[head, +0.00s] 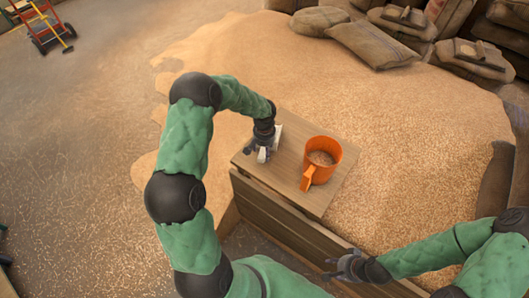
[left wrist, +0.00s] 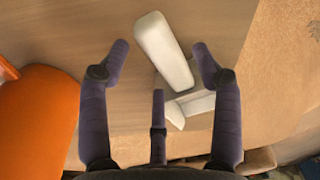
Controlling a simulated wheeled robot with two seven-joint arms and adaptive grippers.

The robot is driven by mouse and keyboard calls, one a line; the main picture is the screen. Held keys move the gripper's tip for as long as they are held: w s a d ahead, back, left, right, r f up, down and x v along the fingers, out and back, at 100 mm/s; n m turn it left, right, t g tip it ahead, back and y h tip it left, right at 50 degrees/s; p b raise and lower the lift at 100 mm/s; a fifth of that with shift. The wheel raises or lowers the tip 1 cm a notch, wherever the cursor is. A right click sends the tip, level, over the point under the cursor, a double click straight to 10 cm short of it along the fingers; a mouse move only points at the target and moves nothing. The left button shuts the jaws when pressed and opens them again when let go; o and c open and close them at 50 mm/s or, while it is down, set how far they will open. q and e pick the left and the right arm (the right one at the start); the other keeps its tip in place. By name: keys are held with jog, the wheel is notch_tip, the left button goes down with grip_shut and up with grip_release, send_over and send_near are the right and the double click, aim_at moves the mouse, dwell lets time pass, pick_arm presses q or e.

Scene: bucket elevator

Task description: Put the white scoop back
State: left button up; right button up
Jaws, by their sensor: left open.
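The white scoop (left wrist: 163,48) lies on the wooden table top (head: 250,160). In the left wrist view its handle reaches up between my fingers, and its wider part lies lower right, partly behind a finger. In the head view, my gripper covers much of the scoop, and white shows at its edge (head: 278,133). My left gripper (head: 262,153) is open above the scoop, with its fingers spread around the handle (left wrist: 160,58). Whether they touch it cannot be told. My right gripper (head: 335,265) is low at the right, by the wooden boards, away from the scoop.
An orange cup with a handle (head: 324,150), holding grain, stands on the table right of my left gripper. Grain (head: 420,130) spreads around the table. Sacks (head: 375,45) lie at the back. A red hand truck (head: 42,28) stands far left.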

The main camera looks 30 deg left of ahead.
pick_arm(q)
notch_tip(320, 180, up, 8)
jog(key=p, duration=0.1)
jog(key=shift+s+p, duration=0.15)
jog(key=shift+p, duration=0.25)
